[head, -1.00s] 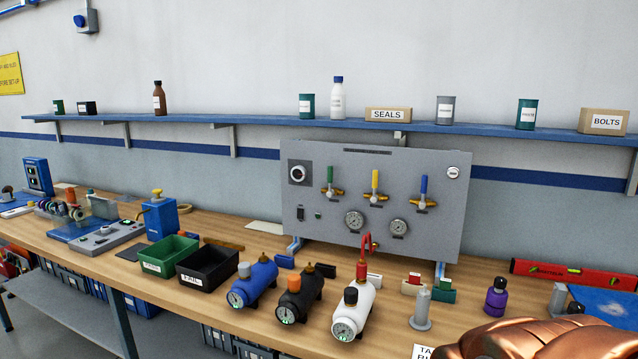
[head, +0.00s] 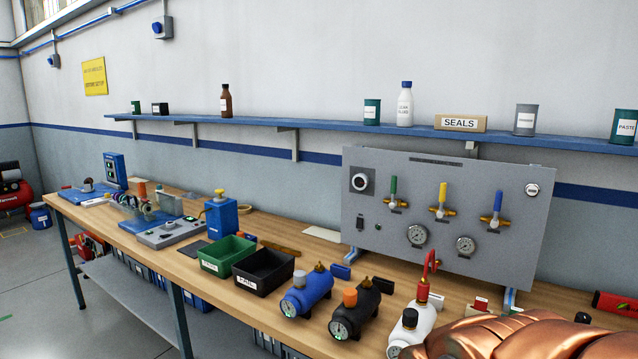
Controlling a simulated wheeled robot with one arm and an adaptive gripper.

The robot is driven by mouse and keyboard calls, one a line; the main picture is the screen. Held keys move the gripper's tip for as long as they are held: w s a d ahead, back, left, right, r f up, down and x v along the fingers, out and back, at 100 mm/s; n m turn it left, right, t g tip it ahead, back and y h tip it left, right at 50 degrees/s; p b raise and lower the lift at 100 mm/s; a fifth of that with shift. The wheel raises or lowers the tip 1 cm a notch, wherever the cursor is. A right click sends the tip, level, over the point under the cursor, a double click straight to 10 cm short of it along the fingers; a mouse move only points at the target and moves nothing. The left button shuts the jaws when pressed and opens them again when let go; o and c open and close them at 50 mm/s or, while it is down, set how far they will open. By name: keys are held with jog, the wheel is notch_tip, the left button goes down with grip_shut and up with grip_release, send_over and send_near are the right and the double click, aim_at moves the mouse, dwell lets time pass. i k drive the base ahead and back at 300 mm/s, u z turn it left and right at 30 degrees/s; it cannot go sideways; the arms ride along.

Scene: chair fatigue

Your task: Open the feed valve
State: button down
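A grey upright panel (head: 370,230) stands at the back of the bench. It carries three brass valves with upright lever handles: green (head: 393,192), yellow (head: 442,199) and blue (head: 497,210). No readable label tells which one is the feed valve. Two round gauges, a left one (head: 417,236) and a right one (head: 466,246), sit below the levers. A copper-coloured rounded part of my arm fills the bottom right corner. No gripper fingers show.
Blue (head: 308,296), black (head: 357,308) and white (head: 424,320) cylinders with gauges stand on the bench (head: 215,290) before the panel. A green bin (head: 228,254) and black bin (head: 264,270) are left of them. A blue shelf (head: 330,131) holds bottles and cans above.

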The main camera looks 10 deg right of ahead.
aim_at(393, 203)
jog(key=u, duration=0.65)
jog(key=i, duration=0.95)
jog(key=u, duration=0.15)
